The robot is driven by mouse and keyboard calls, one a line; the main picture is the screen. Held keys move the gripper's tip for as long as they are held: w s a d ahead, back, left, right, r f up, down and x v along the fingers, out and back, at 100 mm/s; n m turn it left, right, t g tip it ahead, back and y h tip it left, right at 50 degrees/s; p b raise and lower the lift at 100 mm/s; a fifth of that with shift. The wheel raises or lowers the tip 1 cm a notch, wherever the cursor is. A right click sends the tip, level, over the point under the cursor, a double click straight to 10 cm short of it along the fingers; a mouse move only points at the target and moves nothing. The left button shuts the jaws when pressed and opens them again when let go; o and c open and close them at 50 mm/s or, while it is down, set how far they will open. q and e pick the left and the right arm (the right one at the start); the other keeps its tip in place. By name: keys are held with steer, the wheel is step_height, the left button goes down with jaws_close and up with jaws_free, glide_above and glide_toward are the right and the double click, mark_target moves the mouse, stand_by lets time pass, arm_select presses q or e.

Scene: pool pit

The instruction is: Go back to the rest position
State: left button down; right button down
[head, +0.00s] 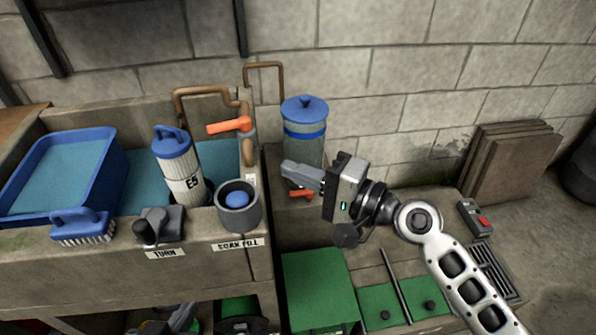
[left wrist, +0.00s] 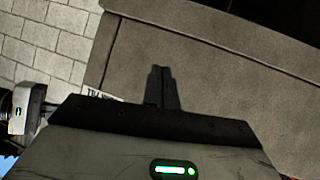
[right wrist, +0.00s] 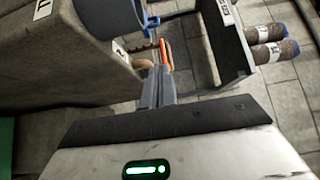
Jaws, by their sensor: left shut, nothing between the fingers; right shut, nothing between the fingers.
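My right gripper (head: 288,168) is raised in front of the lidded clear canister in the head view, its fingers pointing left. It is shut and empty, and its fingers also show closed together in the right wrist view (right wrist: 160,80). My left gripper (left wrist: 163,86) is shut and empty in the left wrist view, in front of a bare concrete surface. I cannot make it out clearly in the head view.
A concrete bench (head: 120,270) carries a blue tub (head: 110,150), a ribbed filter cartridge (head: 180,170), a brush (head: 83,228) and a grey cup (head: 238,205). The canister (head: 304,112) stands behind my right gripper. Green blocks (head: 315,290) lie below. Slabs (head: 510,160) lean against the wall.

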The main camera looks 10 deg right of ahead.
stand_by(0.3)
